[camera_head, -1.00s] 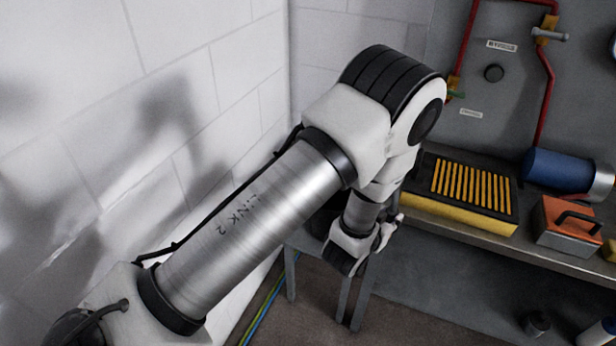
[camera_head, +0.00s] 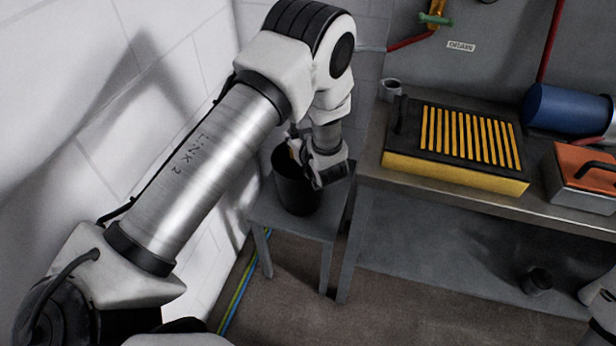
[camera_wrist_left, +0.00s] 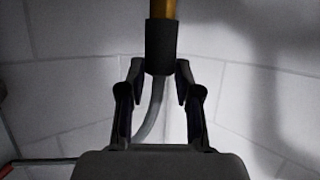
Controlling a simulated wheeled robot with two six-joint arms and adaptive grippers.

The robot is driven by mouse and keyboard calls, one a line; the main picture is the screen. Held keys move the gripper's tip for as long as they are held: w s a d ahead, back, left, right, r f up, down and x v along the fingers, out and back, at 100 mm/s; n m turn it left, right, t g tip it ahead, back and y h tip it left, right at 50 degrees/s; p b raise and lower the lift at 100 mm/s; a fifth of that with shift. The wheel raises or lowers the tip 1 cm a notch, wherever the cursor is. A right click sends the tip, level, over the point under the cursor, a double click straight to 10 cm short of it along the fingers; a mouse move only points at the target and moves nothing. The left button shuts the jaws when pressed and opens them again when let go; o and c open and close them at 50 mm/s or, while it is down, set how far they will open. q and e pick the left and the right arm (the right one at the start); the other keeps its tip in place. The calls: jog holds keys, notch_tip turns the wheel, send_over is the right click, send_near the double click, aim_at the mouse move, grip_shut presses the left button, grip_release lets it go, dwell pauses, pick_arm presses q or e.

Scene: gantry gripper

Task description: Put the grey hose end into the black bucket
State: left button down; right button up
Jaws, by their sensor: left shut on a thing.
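The black bucket (camera_head: 292,186) stands upright on a small grey stand left of the workbench in the head view. My left gripper (camera_head: 303,155) is at the bucket's upper right side, over or beside its rim; the exact gap is hard to judge. In the left wrist view my left gripper (camera_wrist_left: 160,78) is shut on the grey hose end, whose dark sleeve (camera_wrist_left: 161,48) sits between the fingertips. A brass-coloured tube (camera_wrist_left: 162,9) sticks out beyond the sleeve, and the grey hose (camera_wrist_left: 153,110) hangs back between the fingers. The bucket's inside is mostly hidden by my arm.
The stand (camera_head: 318,228) is close to the white wall (camera_head: 70,90) and the metal workbench (camera_head: 450,198). On the bench are a black and yellow filter box (camera_head: 455,175), a blue cylinder (camera_head: 565,110) and an orange-lidded box (camera_head: 585,170). A dark cup (camera_head: 537,281) is below.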

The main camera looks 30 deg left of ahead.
pick_arm(q)
jog(key=f+b, duration=0.4)
jog(key=f, duration=0.1)
jog(key=shift+s, duration=0.2)
jog(key=c, duration=0.7)
grip_release()
jog(key=shift+d, duration=0.1)
jog(key=v, duration=0.7)
jog(key=shift+s+d, duration=0.15)
jog(key=shift+s, duration=0.05)
